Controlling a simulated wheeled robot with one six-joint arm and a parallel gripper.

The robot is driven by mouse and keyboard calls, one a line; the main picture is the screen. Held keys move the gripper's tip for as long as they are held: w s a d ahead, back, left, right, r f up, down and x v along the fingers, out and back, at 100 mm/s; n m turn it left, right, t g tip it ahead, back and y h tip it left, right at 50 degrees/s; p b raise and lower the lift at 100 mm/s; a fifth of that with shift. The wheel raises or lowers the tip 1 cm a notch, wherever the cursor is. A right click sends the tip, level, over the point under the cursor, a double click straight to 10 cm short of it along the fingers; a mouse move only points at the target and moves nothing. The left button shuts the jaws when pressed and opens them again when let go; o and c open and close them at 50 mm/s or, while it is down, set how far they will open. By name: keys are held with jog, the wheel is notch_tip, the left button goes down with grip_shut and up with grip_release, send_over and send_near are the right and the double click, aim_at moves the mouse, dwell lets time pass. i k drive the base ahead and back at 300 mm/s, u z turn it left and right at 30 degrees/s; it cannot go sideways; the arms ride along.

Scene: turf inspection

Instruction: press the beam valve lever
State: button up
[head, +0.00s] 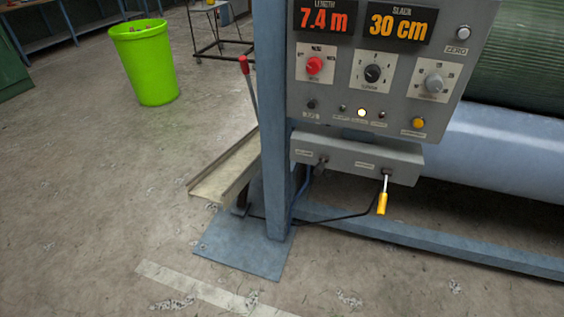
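A grey valve box (356,158) is fixed under the control panel (375,75) on a blue post. A lever with a yellow grip (382,203) hangs down from the box's right end, below a small label. A short dark fitting (321,164) sits at the box's left end below another label. The labels are too small to read, so I cannot tell which one says beam. A separate tall lever with a red knob (244,65) stands left of the post. My gripper is not in view.
The panel has displays reading 7.4 m and 30 cm, several knobs and a lit lamp (361,113). A large roll (500,150) lies to the right, above a low blue rail (430,245). A green bin (144,62) stands at the back left. The front floor is mostly clear.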

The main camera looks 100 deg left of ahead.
aim_at(319, 168)
jog(key=u, duration=2)
jog(key=i, duration=0.2)
jog(key=u, duration=1.05)
jog(key=k, duration=0.65)
jog(key=u, duration=0.65)
jog(key=i, duration=1.6)
jog(key=z, duration=0.6)
